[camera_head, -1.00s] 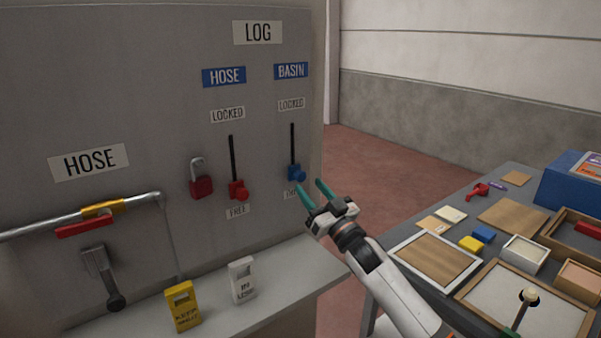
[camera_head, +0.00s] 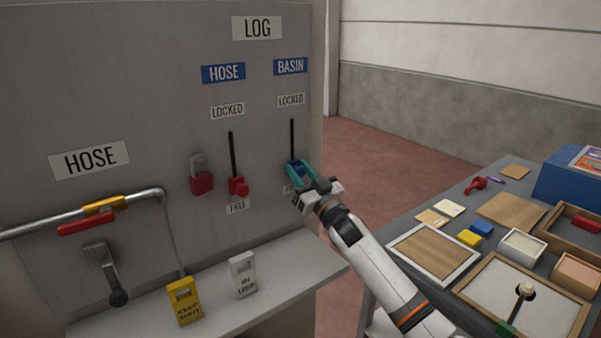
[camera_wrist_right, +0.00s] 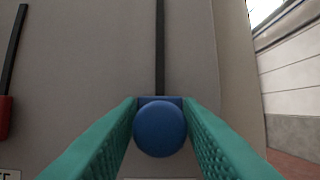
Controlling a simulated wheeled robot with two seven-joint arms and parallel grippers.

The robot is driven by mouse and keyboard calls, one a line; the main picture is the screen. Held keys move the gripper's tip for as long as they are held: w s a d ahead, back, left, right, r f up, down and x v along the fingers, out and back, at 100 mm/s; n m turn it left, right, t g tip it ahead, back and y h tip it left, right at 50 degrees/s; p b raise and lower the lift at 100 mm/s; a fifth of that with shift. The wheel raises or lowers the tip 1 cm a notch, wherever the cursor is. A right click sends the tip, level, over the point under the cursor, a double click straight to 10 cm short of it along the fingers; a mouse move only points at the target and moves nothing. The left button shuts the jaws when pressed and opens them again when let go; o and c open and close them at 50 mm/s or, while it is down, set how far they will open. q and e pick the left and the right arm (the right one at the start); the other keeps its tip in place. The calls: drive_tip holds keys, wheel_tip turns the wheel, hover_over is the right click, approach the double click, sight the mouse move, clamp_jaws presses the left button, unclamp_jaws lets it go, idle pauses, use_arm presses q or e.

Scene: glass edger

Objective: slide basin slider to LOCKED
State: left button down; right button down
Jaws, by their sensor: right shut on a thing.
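The blue basin slider (camera_head: 295,168) is at the lower end of its black vertical slot (camera_head: 292,138), under the BASIN label (camera_head: 291,67). The LOCKED label (camera_head: 291,100) is at the slot's top; the lower label is mostly hidden by my gripper. My right gripper (camera_head: 299,172) is shut on the slider, with a teal finger on each side. In the right wrist view the slider's round blue knob (camera_wrist_right: 160,128) sits between the fingers, with the slot running up behind it. My left gripper is not in view.
To the left, the red hose slider (camera_head: 238,186) is low in its own slot, beside a red padlock (camera_head: 201,178). A yellow tag (camera_head: 184,302) and a white tag (camera_head: 242,275) stand on the ledge. A cluttered table (camera_head: 407,225) is at right.

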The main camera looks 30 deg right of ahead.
sight(292, 117)
wheel_tip(292, 117, up, 12)
drive_tip(key=p, duration=0.7)
drive_tip(key=shift+f+p, duration=0.2)
drive_tip(key=shift+p, duration=0.2)
drive_tip(key=shift+r, duration=0.1)
drive_tip(key=c, duration=1.2)
unclamp_jaws()
